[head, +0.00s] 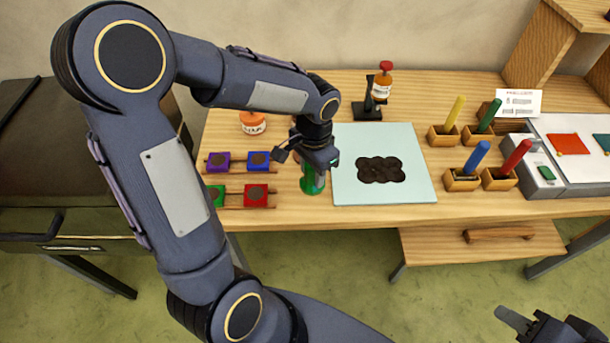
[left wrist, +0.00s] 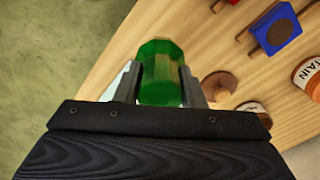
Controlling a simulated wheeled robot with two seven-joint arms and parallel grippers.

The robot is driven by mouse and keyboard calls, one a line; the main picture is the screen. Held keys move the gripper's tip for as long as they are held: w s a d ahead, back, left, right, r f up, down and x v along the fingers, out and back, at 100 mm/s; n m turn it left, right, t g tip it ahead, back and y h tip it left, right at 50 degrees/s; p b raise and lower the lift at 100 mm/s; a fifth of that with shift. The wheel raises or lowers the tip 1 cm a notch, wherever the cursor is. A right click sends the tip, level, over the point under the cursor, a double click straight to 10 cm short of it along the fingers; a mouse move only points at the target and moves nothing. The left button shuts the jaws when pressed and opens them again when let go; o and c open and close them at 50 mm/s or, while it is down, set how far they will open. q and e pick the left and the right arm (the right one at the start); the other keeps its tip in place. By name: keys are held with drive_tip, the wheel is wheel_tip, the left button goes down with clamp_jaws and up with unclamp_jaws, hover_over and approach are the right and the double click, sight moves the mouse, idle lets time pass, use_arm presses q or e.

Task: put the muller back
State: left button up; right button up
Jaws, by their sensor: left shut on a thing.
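The muller, a green faceted glass piece (head: 313,183), stands out below my left gripper (head: 318,168), just left of the pale glass slab (head: 385,136). In the left wrist view, the green muller (left wrist: 162,75) sits between the two fingers of my left gripper (left wrist: 165,92), which are shut on it. I cannot tell whether its base touches the table. A round wooden piece (left wrist: 218,85) shows beside it in the left wrist view. A dark blotchy patch (head: 380,170) lies on the slab. My right gripper (head: 550,325) is at the bottom right, empty with its fingers apart.
Purple, blue, green and red blocks (head: 257,161) sit on rails left of the muller. An orange-lidded jar (head: 253,122) stands behind them. A black stand with a bottle (head: 368,110) is behind the slab. Several wooden holders with coloured sticks (head: 461,180) stand at right.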

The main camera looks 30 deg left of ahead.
sight(305, 179)
use_arm(q)
drive_tip(key=a+f, duration=0.1)
drive_tip(key=w+a+f, duration=0.1)
drive_tip(key=shift+a+f, duration=0.15)
drive_tip(key=shift+f, duration=0.25)
drive_tip(key=shift+w+a+f, duration=0.15)
drive_tip(key=shift+f, duration=1.6)
drive_tip(key=shift+f, duration=0.2)
drive_tip(key=o, duration=1)
drive_tip(key=shift+r, duration=0.1)
